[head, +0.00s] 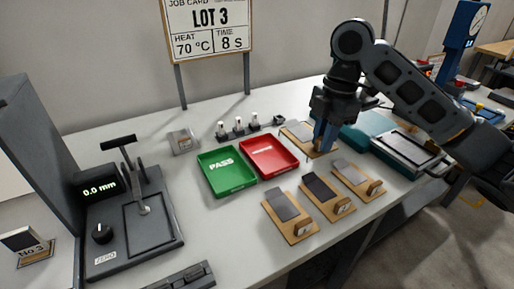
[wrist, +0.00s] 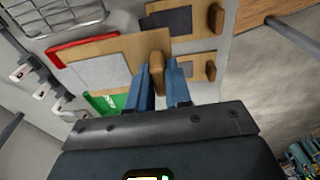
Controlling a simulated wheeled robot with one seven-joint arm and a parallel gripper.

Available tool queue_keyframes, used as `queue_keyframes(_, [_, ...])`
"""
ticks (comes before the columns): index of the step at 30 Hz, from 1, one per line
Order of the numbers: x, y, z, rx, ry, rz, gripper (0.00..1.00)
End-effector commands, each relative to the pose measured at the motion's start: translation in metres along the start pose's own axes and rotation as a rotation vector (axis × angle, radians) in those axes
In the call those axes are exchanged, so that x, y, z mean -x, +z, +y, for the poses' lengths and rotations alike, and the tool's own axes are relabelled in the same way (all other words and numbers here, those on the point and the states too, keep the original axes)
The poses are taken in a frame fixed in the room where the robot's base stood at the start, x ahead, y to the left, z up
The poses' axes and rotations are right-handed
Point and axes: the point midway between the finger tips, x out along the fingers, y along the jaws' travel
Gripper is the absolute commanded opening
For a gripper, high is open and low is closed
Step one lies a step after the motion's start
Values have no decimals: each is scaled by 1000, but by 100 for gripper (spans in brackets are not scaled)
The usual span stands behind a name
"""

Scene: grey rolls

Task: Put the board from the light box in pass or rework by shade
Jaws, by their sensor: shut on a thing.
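My gripper (head: 324,150) is shut on the wooden grip block (wrist: 156,74) of a tan board (head: 298,127) with a light grey patch (wrist: 97,76). In the head view the board is behind and right of the red tray; I cannot tell how far it is above the table. The green PASS tray (head: 228,188) is left of the red tray (head: 284,168), whose label is too small to read; it is likely rework. Both look empty. In the wrist view the held board partly covers both trays. A teal unit with a flat panel (head: 405,152), right of my gripper, may be the light box.
Three boards with grip blocks lie in front: a grey one (head: 303,232), a dark one (head: 341,209) and another grey one (head: 372,193). A gauge reading 0.0 mm (head: 130,232) stands left. Small items (head: 238,127) stand behind the trays. The job card (head: 206,28) says LOT 3.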

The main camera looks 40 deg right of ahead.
Motion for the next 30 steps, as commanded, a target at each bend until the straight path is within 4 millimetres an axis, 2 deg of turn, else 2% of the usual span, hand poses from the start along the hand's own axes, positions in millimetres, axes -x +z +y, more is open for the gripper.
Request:
queue_keyframes(5, [-17, -10, 20, 2, -3, 3, 0])
queue_keyframes(12, [-48, -26, 66, 2, -3, -1, 0])
queue_keyframes(18, [-68, -36, 96, 1, -2, -1, 0])
queue_keyframes(26, [-81, -38, 105, 0, -2, 0, 0])
queue_keyframes(30, [-100, -35, 104, -1, -3, -1, 0])
